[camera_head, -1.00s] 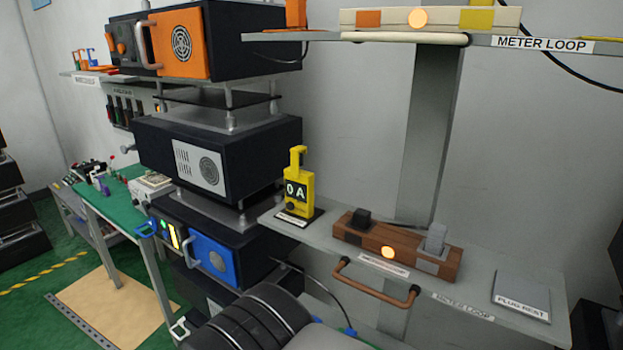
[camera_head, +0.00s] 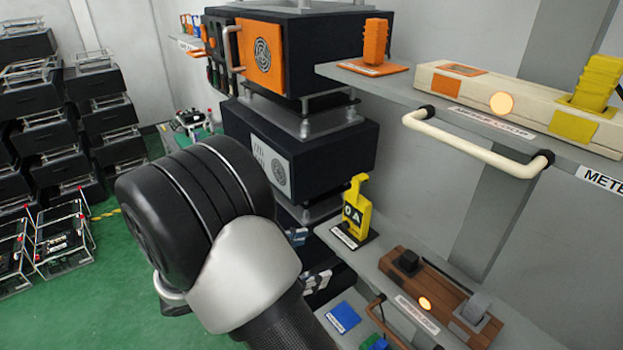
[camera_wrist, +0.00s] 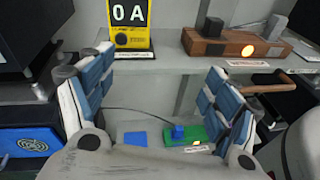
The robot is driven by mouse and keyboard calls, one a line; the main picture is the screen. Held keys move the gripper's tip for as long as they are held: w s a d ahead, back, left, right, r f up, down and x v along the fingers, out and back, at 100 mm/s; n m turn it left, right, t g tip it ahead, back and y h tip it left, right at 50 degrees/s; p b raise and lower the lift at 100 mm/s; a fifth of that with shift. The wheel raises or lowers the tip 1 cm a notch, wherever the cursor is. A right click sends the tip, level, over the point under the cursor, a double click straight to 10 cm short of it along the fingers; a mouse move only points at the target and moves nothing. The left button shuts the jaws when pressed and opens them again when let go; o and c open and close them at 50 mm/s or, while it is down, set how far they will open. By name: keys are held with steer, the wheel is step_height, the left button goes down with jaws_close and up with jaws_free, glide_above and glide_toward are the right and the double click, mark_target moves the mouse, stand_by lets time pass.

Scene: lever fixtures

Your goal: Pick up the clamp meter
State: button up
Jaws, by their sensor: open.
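The yellow clamp meter (camera_head: 357,212), with a black display reading 0 A, stands upright on a dark mat on the middle grey shelf. In the wrist view the clamp meter (camera_wrist: 130,30) is at the top, its upper part cut off by the frame edge. My gripper (camera_wrist: 160,62) shows in the wrist view with its two blue-padded fingers spread wide and nothing between them. The meter is beyond the fingertips, above the left finger in the picture, apart from it.
A brown wooden block (camera_head: 440,290) with a lit lamp sits right of the meter. The upper shelf holds a cream block (camera_head: 500,95) and an orange piece (camera_head: 376,42); a cream handle (camera_head: 475,145) juts out. A lower shelf holds a green block (camera_wrist: 190,136) and a blue pad (camera_wrist: 136,139).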

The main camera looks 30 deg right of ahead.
steer(key=w+a+n+t+h+p, duration=0.1)
steer(key=w+n+t+h, duration=0.1)
steer(key=w+n, duration=0.15)
steer(key=p, duration=0.2)
glide_toward(352, 222)
steer(key=d, duration=0.6)
steer(key=shift+w, duration=0.35)
steer(key=d, duration=0.5)
steer(key=shift+s+d+p, duration=0.15)
steer(key=shift+p, duration=0.15)
steer(key=shift+r, duration=0.1)
steer(key=shift+c, duration=0.2)
steer(key=c, duration=1.2)
